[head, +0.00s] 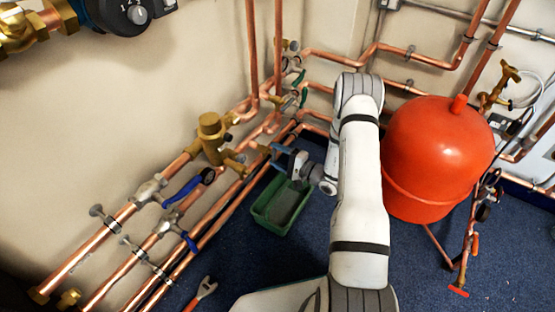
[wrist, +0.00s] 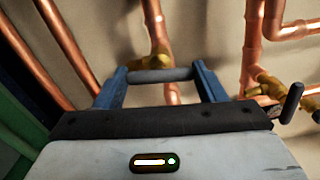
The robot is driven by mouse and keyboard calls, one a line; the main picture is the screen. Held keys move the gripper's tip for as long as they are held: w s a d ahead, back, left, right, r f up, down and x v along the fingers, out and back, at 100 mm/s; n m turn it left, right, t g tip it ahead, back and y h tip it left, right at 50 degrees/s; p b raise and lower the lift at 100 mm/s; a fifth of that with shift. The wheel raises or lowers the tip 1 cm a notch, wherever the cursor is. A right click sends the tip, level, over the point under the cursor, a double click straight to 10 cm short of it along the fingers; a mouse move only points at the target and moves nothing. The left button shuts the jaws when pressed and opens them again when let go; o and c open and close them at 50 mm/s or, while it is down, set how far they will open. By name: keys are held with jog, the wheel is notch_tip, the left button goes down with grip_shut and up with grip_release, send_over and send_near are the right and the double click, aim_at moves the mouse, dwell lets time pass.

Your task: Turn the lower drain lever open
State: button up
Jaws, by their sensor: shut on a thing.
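My gripper (head: 280,156) reaches low along the wall pipes in the head view, at the right end of the lower pipe run. In the wrist view its two blue fingers stand on either side of a dark grey lever (wrist: 160,76). The gripper is shut on this lever, which lies crosswise between the fingers. A brass valve body (wrist: 158,58) shows just behind the lever, on a copper pipe. In the head view the lever is too small and covered by the gripper to make out.
A green tray (head: 262,212) stands on the blue floor below my gripper. Another dark lever (wrist: 292,103) sits on brass fittings at the right. Blue-handled valves (head: 186,188) line the left pipes. A red tank (head: 435,150) stands right of my arm. A red-handled tool (head: 205,288) lies in front.

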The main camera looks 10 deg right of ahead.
jog(key=shift+n+b, duration=0.45)
jog(key=shift+n, duration=0.35)
jog(key=o, duration=1)
jog(key=p+v, duration=0.2)
jog(key=v, duration=0.5)
jog(key=shift+s+d, duration=0.25)
jog(key=shift+s, duration=0.05)
